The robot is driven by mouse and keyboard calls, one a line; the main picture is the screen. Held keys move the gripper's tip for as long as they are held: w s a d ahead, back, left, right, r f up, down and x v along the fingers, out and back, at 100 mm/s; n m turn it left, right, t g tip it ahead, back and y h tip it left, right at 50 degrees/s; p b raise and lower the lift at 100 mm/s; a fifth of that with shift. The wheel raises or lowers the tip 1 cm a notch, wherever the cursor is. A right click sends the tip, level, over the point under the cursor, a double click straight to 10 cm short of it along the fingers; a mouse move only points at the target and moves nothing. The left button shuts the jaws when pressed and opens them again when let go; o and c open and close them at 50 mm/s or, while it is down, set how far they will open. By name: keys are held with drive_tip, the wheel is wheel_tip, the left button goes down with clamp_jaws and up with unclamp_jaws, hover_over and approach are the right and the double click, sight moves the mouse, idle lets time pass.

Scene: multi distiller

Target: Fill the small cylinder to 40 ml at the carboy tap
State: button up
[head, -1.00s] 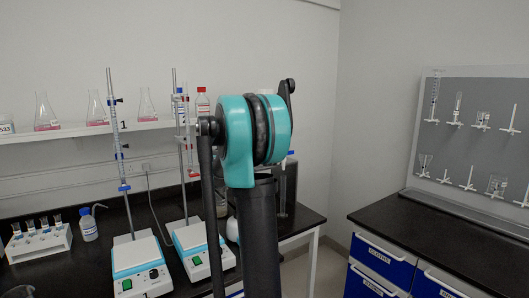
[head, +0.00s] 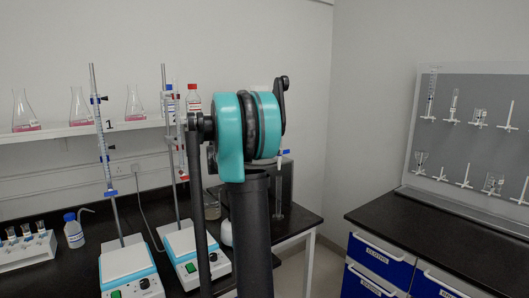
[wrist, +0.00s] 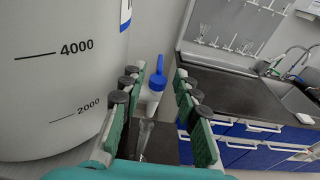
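In the wrist view a large white carboy (wrist: 55,85) with 2000 and 4000 marks fills the left side. Its tap has a blue handle (wrist: 160,68) and a white body (wrist: 151,98), seen between the fingers of my gripper (wrist: 160,80). The green fingers with black pads stand apart. A clear glass piece (wrist: 144,138), probably the small cylinder, shows low between them, nearer the left finger; contact and liquid level cannot be told. In the head view a tall clear cylinder (head: 279,190) stands below a blue-ended part (head: 286,153). My arm hides the gripper there.
Two stirrer plates (head: 128,268) with burette stands are on the black bench at left, beside a wash bottle (head: 74,232) and a tube rack (head: 28,250). A black-topped cabinet (head: 430,245) is at right, with a floor gap between. A sink (wrist: 300,98) shows in the wrist view.

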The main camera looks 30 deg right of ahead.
drive_tip(key=shift+w+d+f, duration=0.1)
drive_tip(key=shift+d+f, duration=0.1)
drive_tip(key=shift+d, duration=1.15)
drive_tip(key=shift+w+d+f, duration=0.1)
drive_tip(key=shift+d+f, duration=0.1)
drive_tip(key=shift+d, duration=1.15)
clamp_jaws()
